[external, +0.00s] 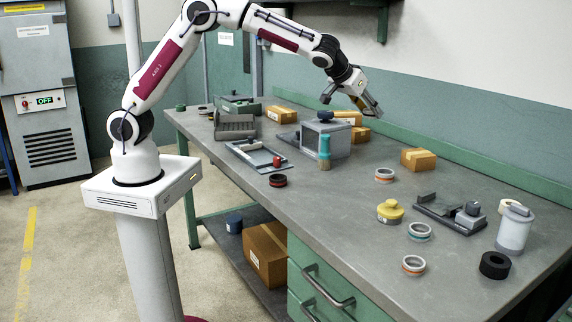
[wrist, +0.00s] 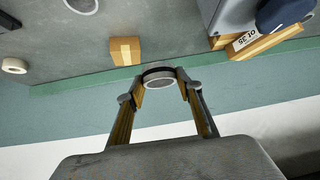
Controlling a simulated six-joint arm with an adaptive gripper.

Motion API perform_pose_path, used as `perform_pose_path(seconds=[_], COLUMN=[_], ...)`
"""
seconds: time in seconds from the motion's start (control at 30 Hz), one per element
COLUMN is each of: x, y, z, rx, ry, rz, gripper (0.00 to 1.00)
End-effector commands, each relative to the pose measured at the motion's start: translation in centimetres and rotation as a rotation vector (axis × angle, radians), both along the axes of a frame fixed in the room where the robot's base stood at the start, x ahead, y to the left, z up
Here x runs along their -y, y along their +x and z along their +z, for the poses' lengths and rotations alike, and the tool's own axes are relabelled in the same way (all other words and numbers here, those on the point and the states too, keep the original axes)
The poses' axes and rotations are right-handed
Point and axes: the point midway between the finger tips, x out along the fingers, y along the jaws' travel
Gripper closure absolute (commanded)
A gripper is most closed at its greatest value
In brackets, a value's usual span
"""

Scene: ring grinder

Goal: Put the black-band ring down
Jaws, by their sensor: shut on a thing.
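My gripper (external: 368,106) is raised above the back part of the workbench. In the wrist view my gripper (wrist: 161,86) is shut on a pale ring with a dark band, the black-band ring (wrist: 159,78), held between the two fingertips. The ring is clear of the bench surface, with the bench's green back edge behind it in that view. In the external view the ring is too small and covered by the fingers to make out.
The workbench (external: 340,215) is clear around its middle. A grey machine (external: 325,140) stands left of my gripper, with cardboard boxes behind it. Another box (external: 418,160), an orange-band ring (external: 384,175), a teal-band ring (external: 419,231) and a yellow-lidded item (external: 390,211) lie to the right.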

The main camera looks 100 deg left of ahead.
Motion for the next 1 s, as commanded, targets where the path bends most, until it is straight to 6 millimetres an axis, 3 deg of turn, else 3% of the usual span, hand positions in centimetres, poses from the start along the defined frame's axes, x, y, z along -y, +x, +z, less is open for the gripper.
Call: perform_pose_path(seconds=[0.2, 0.6, 0.8, 1.0], x=[3.9, 12.0, 15.5, 17.3], y=[4.4, 10.8, 12.8, 13.6], z=[-1.4, -4.4, -5.8, -6.4], rx=[-0.001, -0.006, -0.009, -0.011], ry=[-0.004, -0.015, -0.022, -0.026], rz=[-0.045, -0.128, -0.162, -0.179], gripper=[0.92, 0.92, 0.92, 0.92])
